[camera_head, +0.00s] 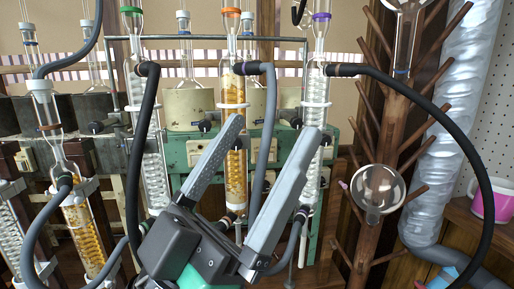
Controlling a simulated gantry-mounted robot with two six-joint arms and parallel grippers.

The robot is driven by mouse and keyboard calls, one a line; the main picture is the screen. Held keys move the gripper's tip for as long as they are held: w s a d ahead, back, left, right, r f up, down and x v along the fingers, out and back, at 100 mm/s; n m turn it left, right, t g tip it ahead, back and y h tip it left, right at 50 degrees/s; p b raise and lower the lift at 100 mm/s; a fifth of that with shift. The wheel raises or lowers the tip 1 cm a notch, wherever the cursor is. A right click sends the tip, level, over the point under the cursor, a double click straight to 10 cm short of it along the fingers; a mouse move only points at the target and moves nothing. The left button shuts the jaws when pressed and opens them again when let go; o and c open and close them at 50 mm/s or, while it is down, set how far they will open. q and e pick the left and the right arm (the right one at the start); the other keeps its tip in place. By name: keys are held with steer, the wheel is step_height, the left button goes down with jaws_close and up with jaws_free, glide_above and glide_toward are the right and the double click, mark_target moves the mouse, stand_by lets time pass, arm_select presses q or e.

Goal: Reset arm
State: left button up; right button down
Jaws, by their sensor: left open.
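My left gripper (262,158) is in the lower middle of the head view, pointing up and away. Its two grey fingers are spread wide with nothing held between them. Behind the gap stands a glass condenser with amber liquid (234,95) and an orange collar, upright and partly hidden by the left finger. A clear coil condenser with a green collar (150,180) stands to the left. Another clear one with a purple collar (316,95) stands to the right, its lower part partly behind the right finger. I cannot tell whether the fingers touch any glass. My right gripper does not show.
A green rig frame (335,150) stands behind the condensers. Black and grey hoses (440,105) loop around them.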

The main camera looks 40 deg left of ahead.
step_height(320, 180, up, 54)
steer(key=p, duration=5.4)
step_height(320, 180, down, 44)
steer(key=b, duration=4.3)
steer(key=shift+b, duration=0.4)
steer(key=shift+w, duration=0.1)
